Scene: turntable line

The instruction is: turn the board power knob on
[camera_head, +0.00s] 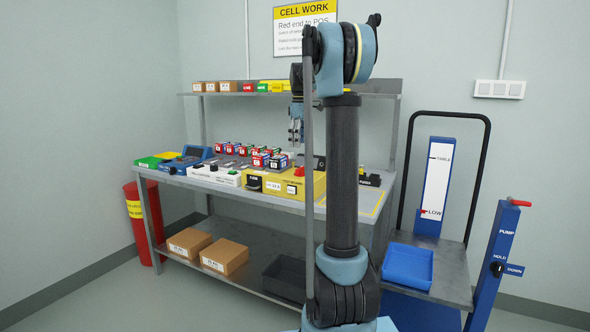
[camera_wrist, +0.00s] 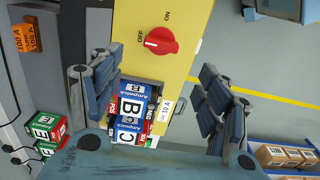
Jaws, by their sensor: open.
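The red knob (camera_wrist: 161,41) sits on a yellow board (camera_wrist: 190,20), with OFF and ON printed beside it. Its white pointer mark is toward OFF. The yellow board also shows at the bench front in the head view (camera_head: 316,187). My gripper (camera_wrist: 158,97) is open, its fingers on either side of the board's lower part in the wrist view, with the knob beyond the fingertips and untouched. In the head view, my gripper (camera_head: 296,140) hangs above the bench behind the board. Battery blocks marked B (camera_wrist: 132,107) and C (camera_wrist: 127,130) show between the fingers.
Several red, green and blue blocks (camera_head: 228,148) stand on the bench to the left. An orange 100 A block (camera_wrist: 26,38) lies left of the board. A shelf (camera_head: 360,88) runs behind my gripper. A blue tray (camera_head: 407,264) stands on a cart at right.

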